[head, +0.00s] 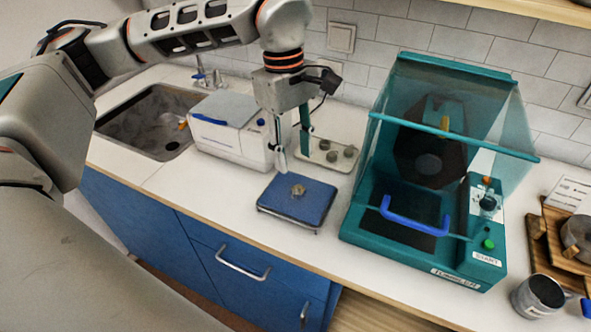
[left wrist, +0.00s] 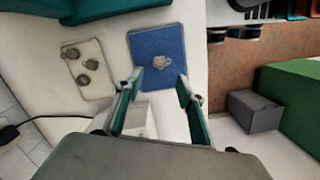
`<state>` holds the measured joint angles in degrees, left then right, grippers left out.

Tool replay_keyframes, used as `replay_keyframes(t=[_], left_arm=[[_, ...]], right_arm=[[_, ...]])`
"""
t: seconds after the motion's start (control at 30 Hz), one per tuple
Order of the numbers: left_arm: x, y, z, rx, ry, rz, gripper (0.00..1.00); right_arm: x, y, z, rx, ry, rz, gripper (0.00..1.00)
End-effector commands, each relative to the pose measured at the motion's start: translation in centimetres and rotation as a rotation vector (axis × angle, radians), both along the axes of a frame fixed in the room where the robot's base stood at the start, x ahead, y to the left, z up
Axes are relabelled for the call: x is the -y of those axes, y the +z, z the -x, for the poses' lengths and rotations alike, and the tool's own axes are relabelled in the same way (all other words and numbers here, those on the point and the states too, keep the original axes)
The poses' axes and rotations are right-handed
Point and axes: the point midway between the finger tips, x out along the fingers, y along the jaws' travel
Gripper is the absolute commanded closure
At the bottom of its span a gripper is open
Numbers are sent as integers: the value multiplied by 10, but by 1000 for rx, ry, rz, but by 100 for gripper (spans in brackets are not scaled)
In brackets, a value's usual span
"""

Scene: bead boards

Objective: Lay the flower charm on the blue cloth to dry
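The flower charm (head: 298,190) is small and pale grey-tan. It lies flat on the blue cloth (head: 273,198), near its middle. In the left wrist view the charm (left wrist: 161,62) looks petalled, and bare cloth (left wrist: 150,40) shows around it. My left gripper (head: 293,160) is above and behind the cloth's far edge. In the left wrist view its two fingers (left wrist: 160,80) are apart, with nothing between them, and the charm lies beyond the tips. My right gripper is not in view.
A tray (head: 318,141) with several dark grey pieces stands behind the cloth. A white machine (head: 222,128) is to the left, near a sink (head: 150,122). A teal tumbler (head: 430,180) with a raised clear lid stands close on the right. A metal mug (head: 537,296) is farther right.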

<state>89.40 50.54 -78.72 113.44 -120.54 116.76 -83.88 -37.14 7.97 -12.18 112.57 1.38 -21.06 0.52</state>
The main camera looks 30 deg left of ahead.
Motion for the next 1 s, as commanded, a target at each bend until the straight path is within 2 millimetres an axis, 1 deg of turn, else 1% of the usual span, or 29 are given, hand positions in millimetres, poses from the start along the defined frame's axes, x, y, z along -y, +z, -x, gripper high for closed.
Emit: replay_keyframes(t=[0.03,0.1,0.2,0.3,1.0], left_arm=[[-1,10,-1,4,0,0,62],[-2,20,-1,2,0,1,62],[-3,30,-2,1,0,-1,62],[-4,35,-1,0,0,0,62],[-4,36,-1,-1,-1,0,62]], right_arm=[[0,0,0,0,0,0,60],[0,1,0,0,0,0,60],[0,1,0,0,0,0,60],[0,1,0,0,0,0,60],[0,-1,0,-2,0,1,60]])
